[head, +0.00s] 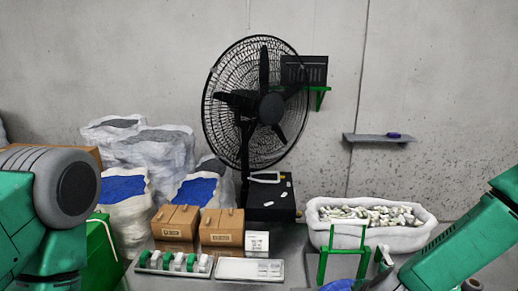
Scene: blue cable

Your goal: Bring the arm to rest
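My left arm (45,200), green with a grey rounded joint, fills the lower left edge of the head view. Its gripper is outside the picture. My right arm (455,245), a green link, slants from the right edge down to the bottom edge. Its gripper does not show either. Small grey-blue parts beside the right arm's lower end are too cut off to name. A blue thing (337,285), perhaps the cable, is cut off by the bottom edge.
A grey table (297,270) carries a tray of green and white pieces (174,262), a white tray (249,269) and a green stand (343,255). Behind are cardboard boxes (222,232), a white bin (372,236), white sacks (125,205) and a black fan (260,103).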

